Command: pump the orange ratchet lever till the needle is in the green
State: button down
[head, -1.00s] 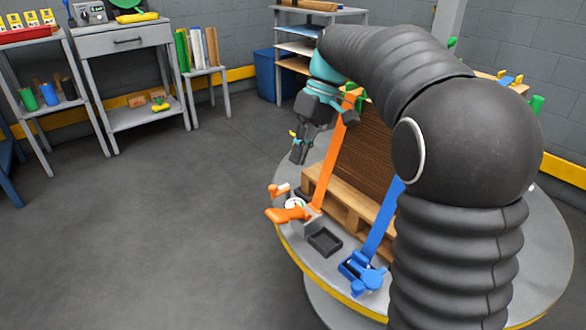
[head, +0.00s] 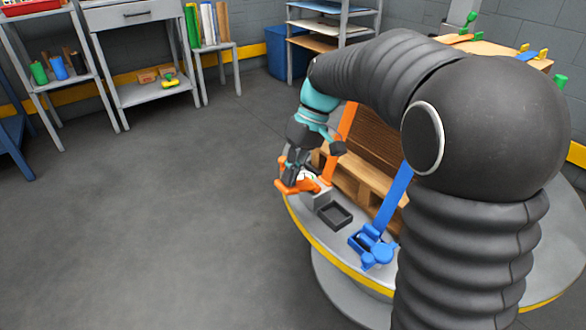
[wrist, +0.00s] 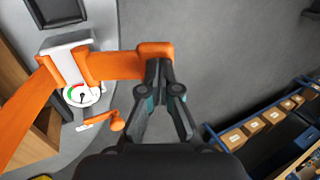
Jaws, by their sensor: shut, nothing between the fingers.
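The orange ratchet lever (wrist: 118,64) sticks out sideways from its grey housing in the wrist view. It also shows partly behind my gripper in the head view (head: 296,187). My gripper (wrist: 159,68) is shut and empty, its fingertips right at the lever's broad outer end. I cannot tell whether they touch it. The round white gauge (wrist: 82,95) beside the ratchet has a green arc and a red arc; its dark needle is too small to read surely. The orange strap (wrist: 25,110) runs from the ratchet toward the wooden pallet (head: 362,185).
A small orange crank (wrist: 115,122) sits beside the gauge. A black tray (head: 334,215) and a blue ratchet (head: 372,245) with a blue strap stand farther along the round table's (head: 335,258) rim. Open floor lies left of the table. Shelves stand at the back.

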aim_at(281, 187)
jog(key=shift+s+a+f+h, duration=0.15)
jog(key=shift+a+f+h, duration=0.1)
jog(key=shift+h, duration=0.05)
dwell(0.4)
jog(key=shift+s+a+f+t+h, duration=0.35)
jog(key=shift+f+t+h, duration=0.2)
jog(key=shift+t+h, duration=0.2)
jog(key=shift+s+a+f+t+h, duration=0.1)
jog(key=shift+a+f+t+h, duration=0.2)
jog(key=shift+f+h, duration=0.25)
jog(key=shift+s+a+f+t+h, duration=0.1)
jog(key=shift+a+f+t+h, duration=0.05)
jog(key=shift+f+t+h, duration=0.3)
jog(key=shift+f, duration=0.45)
jog(key=shift+s+f, duration=0.1)
notch_tip(281, 187, up, 14)
jog(key=a+p, duration=0.1)
jog(key=p, duration=0.4)
jog(key=shift+s+a, duration=0.2)
jog(key=shift+s, duration=0.2)
dwell(0.9)
